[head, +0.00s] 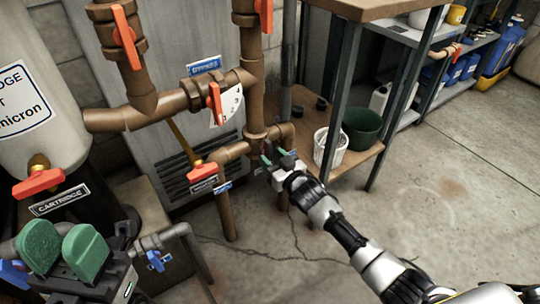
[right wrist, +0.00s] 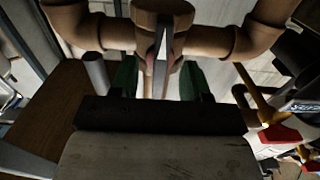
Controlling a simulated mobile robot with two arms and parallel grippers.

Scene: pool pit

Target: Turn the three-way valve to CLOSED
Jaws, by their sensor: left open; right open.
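A brown pipe tee (head: 257,134), which looks like the three-way valve's body, stands low in the middle of the head view. In the right wrist view the valve body (right wrist: 160,12) has a thin grey and red handle (right wrist: 160,65), seen nearly edge-on. My right gripper (head: 278,157) is open, its green fingers on either side of this handle; I cannot tell whether they touch it. The handle is mostly hidden in the head view, and its position marks cannot be read. My left gripper (head: 64,248) is open and empty at the lower left.
Other red handles stand close by: one with a numbered plate (head: 215,102), one at the lower pipe (head: 202,172), and one by the cartridge tank (head: 38,183). A wooden shelf bench (head: 345,165) with a white basket (head: 331,150) is just right. Floor at right is clear.

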